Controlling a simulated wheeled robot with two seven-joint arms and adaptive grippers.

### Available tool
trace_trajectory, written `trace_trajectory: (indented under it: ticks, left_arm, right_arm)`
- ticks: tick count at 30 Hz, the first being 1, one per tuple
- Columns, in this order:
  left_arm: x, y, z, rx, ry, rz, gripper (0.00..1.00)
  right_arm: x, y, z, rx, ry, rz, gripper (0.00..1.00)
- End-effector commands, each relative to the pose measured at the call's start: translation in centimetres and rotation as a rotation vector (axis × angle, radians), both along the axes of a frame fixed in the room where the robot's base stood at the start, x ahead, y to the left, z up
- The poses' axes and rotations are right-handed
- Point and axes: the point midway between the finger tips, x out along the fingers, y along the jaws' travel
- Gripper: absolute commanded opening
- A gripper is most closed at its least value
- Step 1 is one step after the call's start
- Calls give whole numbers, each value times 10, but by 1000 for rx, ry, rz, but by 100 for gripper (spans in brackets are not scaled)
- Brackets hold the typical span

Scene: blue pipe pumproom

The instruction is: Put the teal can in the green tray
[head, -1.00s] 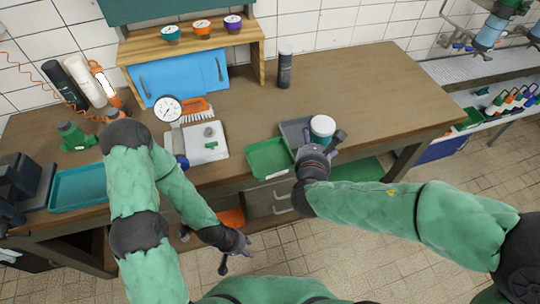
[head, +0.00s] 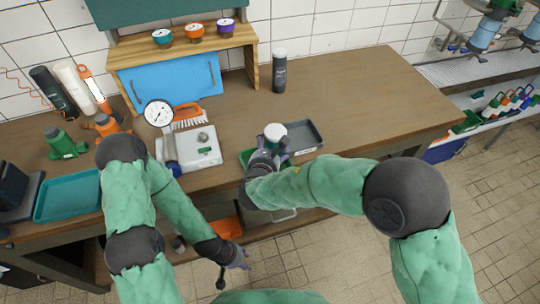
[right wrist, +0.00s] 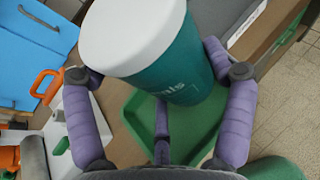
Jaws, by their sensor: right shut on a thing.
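The teal can (head: 275,131) has a white lid and is held in my right gripper (head: 272,152). In the right wrist view the can (right wrist: 178,80) stands between the purple fingers, tilted in the picture, and its lower end shows over the green tray (right wrist: 190,132). In the head view the green tray (head: 245,156) is mostly hidden behind my right gripper and forearm. A gap between can and tray floor cannot be judged clearly. My left gripper (head: 233,273) hangs low in front of the bench, fingers apart and empty.
A grey tray (head: 312,128) lies just right of the green tray. A white scale (head: 203,158) with a dial gauge (head: 158,113) behind it is to the left. A dark bottle (head: 279,72) stands at the back. The bench's right part is clear.

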Motion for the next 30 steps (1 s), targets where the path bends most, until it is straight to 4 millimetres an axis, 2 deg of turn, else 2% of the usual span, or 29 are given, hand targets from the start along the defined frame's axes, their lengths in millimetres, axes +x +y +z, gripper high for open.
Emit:
trace_trajectory:
  ticks: [3, 6, 18, 19, 20, 30]
  left_arm:
    - [0, 0, -12, 0, 0, 0, 40]
    - [0, 0, -17, 0, 0, 0, 40]
    - [0, 0, -19, 0, 0, 0, 40]
    - [0, 0, -19, 0, 0, 0, 40]
    - [0, 0, -18, 0, 0, 0, 40]
    - [0, 0, -18, 0, 0, 0, 40]
  right_arm:
    - [0, 1, -21, -1, 1, -1, 38]
    - [1, 1, -32, -1, 0, 0, 38]
    - [1, 1, -35, 0, -1, 0, 38]
    - [0, 1, -36, -1, 1, 0, 89]
    - [0, 1, -35, -1, 1, 0, 94]
    - [0, 1, -35, -1, 2, 0, 94]
